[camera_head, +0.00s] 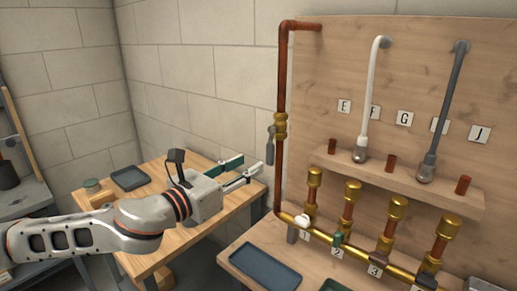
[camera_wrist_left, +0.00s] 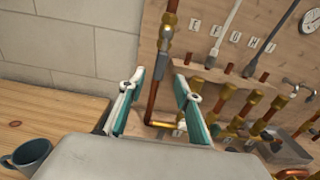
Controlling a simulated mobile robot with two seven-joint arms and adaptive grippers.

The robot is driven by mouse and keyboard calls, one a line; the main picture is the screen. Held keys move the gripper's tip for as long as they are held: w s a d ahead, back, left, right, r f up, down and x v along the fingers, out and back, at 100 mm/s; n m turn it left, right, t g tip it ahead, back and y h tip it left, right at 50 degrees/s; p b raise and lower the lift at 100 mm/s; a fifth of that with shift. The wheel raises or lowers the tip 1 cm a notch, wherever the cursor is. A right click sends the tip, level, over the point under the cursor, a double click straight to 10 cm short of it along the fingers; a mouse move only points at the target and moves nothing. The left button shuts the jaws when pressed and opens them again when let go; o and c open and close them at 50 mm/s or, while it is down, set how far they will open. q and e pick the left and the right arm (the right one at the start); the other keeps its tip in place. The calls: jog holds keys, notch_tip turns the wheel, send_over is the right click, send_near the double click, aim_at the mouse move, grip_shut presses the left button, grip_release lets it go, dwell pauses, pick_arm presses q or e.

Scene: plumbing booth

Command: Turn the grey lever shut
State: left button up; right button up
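The grey lever (camera_head: 270,147) hangs from a brass valve (camera_head: 281,126) on the vertical copper pipe (camera_head: 280,185). It points down, roughly along the pipe on its left side. In the left wrist view the lever (camera_wrist_left: 160,66) shows straight ahead, beyond the fingers. My left gripper (camera_head: 240,172) is open, with green-lined fingers apart and nothing between them. It is left of the lever, a little lower in the head view and apart from it. The wrist view shows the same open fingers (camera_wrist_left: 161,84). My right gripper is not in view.
Right of the lever, a wooden board carries white and grey hoses, brass valves (camera_head: 353,190) and lettered tags. A blue-grey tray (camera_head: 265,266) lies below.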

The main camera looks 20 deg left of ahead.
aim_at(268, 153)
pick_arm(q)
jog(key=x, duration=0.6)
jog(key=shift+w+d, duration=0.1)
jog(key=shift+w, duration=0.05)
jog(key=shift+w+d, duration=0.2)
jog(key=shift+w, duration=0.35)
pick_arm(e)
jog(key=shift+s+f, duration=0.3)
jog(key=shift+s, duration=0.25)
pick_arm(q)
jog(key=shift+r, duration=0.1)
grip_shut()
